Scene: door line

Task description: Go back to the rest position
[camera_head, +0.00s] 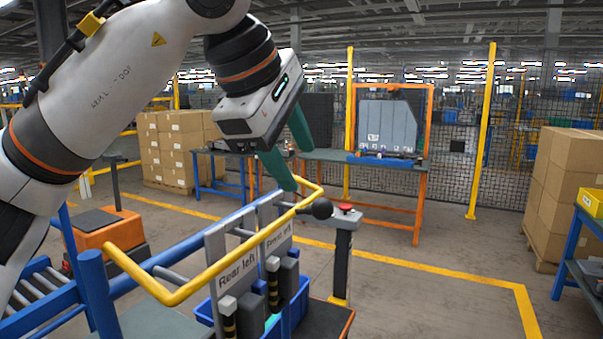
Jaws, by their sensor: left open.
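My left gripper (301,169) hangs at the upper middle of the head view, its two green fingers apart and pointing down and right. Nothing shows between them. My white left arm comes in from the left and fills the upper left. The lower finger appears close to a yellow bent rail (228,260); I cannot tell whether they touch. A black ball knob (322,208) shows just below and right of the fingers. My right gripper is not in view.
Blue bins (288,314) with panels labelled "Rear left" and "Front left" stand below. A post with a red button (345,207) stands right of them. A workbench with a grey panel (387,126) is behind. Boxes (568,185) stand at right. The floor at right centre is clear.

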